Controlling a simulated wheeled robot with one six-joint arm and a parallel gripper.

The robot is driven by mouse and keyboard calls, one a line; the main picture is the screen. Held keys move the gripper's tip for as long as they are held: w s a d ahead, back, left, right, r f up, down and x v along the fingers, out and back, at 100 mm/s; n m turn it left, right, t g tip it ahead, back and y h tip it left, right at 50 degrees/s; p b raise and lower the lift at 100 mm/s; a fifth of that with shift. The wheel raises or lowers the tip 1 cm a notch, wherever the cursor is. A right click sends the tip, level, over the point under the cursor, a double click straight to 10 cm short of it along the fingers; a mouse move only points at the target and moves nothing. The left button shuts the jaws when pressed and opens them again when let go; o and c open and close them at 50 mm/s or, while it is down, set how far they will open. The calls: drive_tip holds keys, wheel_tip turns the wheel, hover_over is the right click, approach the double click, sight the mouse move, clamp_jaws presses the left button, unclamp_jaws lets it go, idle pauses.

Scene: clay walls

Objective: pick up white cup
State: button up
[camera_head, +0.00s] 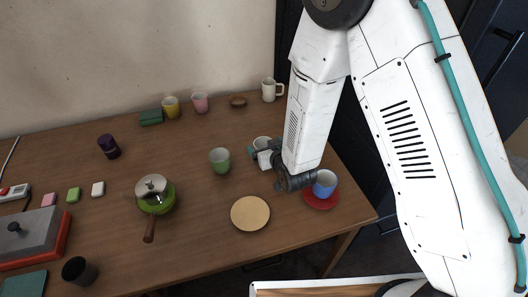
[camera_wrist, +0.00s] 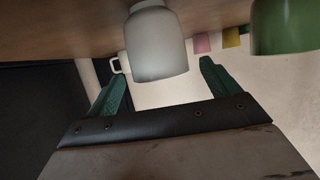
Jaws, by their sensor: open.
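The white cup (camera_wrist: 158,45) fills the upper middle of the wrist view, which is upside down. It has no visible handle. In the head view the white cup (camera_head: 262,140) stands on the table, partly hidden by my gripper (camera_head: 266,150). In the wrist view my gripper (camera_wrist: 161,74) is open, with one green finger to each side of the cup. I see a gap between the cup and each finger, and cannot tell how deep the cup is between them. A white mug with a handle (camera_head: 272,90) stands farther back; its handle shows behind the cup.
A green cup (camera_head: 220,160) stands left of my gripper and shows large in the wrist view (camera_wrist: 285,25). A blue cup (camera_head: 325,183) sits on a red saucer (camera_head: 320,203) under my arm. A round tan plate (camera_head: 250,214) lies in front. Yellow (camera_head: 171,107) and pink (camera_head: 200,103) cups stand behind.

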sight(261, 141)
drive_tip(key=x, duration=0.4)
drive_tip(key=shift+a+f, duration=0.1)
drive_tip(key=shift+f, duration=0.1)
drive_tip(key=c, duration=1.1)
drive_tip(key=shift+r, duration=0.1)
